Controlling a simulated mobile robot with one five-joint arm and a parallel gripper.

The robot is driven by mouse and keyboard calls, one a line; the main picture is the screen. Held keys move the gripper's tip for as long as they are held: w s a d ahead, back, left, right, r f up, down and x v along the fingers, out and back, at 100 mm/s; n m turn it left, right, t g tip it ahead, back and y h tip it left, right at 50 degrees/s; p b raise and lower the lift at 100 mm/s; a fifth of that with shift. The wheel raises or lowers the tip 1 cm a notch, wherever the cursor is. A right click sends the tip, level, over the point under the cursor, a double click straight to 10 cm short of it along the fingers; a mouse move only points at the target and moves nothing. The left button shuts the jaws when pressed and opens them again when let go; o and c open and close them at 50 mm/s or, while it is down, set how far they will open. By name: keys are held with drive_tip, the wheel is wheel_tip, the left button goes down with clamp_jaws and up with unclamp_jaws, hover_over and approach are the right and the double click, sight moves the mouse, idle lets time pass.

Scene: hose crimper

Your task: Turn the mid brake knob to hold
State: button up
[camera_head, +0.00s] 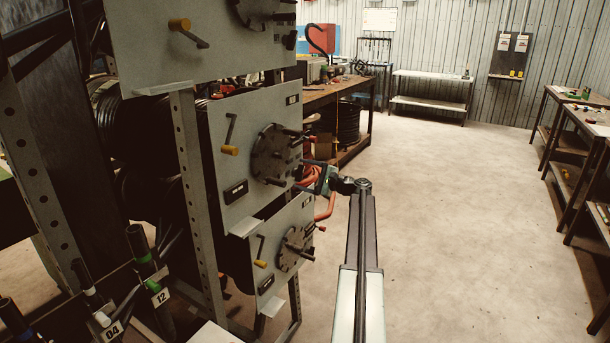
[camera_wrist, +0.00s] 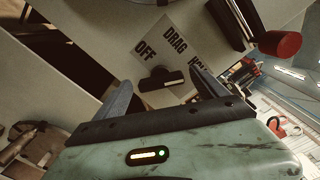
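The brake knob (camera_wrist: 162,84) is a small black knob with a white bar, below a white label plate (camera_wrist: 168,42) on a grey panel. OFF and DRAG are readable; a third word, apparently HOLD, is partly hidden by a finger. Which word the knob points at is unclear. My gripper (camera_wrist: 160,78) is open, with its two grey fingers on either side of the knob in the wrist view. No contact shows. In the head view my gripper (camera_head: 322,178) is at the right edge of the mid panel (camera_head: 228,180), and the knob is hidden.
A red-capped handle (camera_wrist: 281,43) sticks out near the right finger. The mid panel bears a black disc (camera_head: 270,155) with pegs and a yellow-handled crank (camera_head: 230,150). Upper and lower panels (camera_head: 271,273) are similar. The floor (camera_head: 460,220) to the right is clear.

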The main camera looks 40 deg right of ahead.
drive_tip(key=v, duration=0.8)
drive_tip(key=shift+w+r, duration=0.1)
idle(0.3)
